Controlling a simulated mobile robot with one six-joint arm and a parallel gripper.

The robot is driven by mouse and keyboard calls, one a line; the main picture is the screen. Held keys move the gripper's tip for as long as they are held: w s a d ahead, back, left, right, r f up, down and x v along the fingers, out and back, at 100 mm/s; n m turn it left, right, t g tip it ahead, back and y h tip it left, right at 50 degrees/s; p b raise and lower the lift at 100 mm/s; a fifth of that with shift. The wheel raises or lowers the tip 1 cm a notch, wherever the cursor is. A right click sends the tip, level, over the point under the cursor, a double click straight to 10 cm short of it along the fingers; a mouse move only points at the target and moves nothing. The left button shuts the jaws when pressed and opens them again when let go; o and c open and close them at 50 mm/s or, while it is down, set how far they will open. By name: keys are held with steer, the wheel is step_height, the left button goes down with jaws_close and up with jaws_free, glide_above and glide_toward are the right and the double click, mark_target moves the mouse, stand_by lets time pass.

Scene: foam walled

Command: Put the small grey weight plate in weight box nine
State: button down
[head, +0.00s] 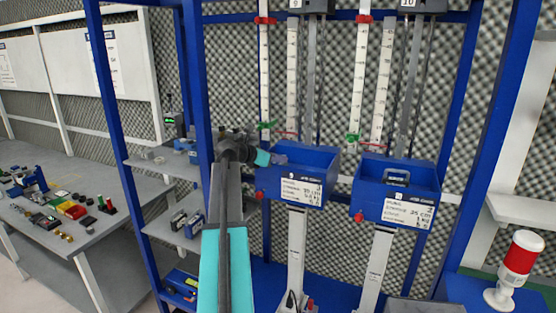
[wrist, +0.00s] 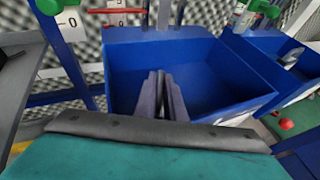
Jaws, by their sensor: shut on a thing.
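Weight box nine (head: 318,163) is the left blue open-topped box, under the scale marked 9 in the head view. In the wrist view its bare inside wall (wrist: 225,75) fills the middle, and I see nothing lying in it. My gripper (head: 278,159) reaches in at the left side of this box. In the wrist view my gripper (wrist: 165,95) points into the box with its narrow grey jaws close together. It is shut on the small grey weight plate, which I cannot clearly tell apart from the grey jaws.
A second blue box (head: 420,172), under number 10, stands to the right with a grey item (head: 397,177) in it. Blue frame posts (head: 197,100) rise at the left. A cluttered table (head: 80,215) is at far left.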

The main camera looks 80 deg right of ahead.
steer(key=c, duration=1.8)
jaws_free()
steer(key=shift+c, duration=0.2)
steer(key=shift+f, duration=0.1)
steer(key=b+v, duration=0.3)
steer(key=v, duration=0.9)
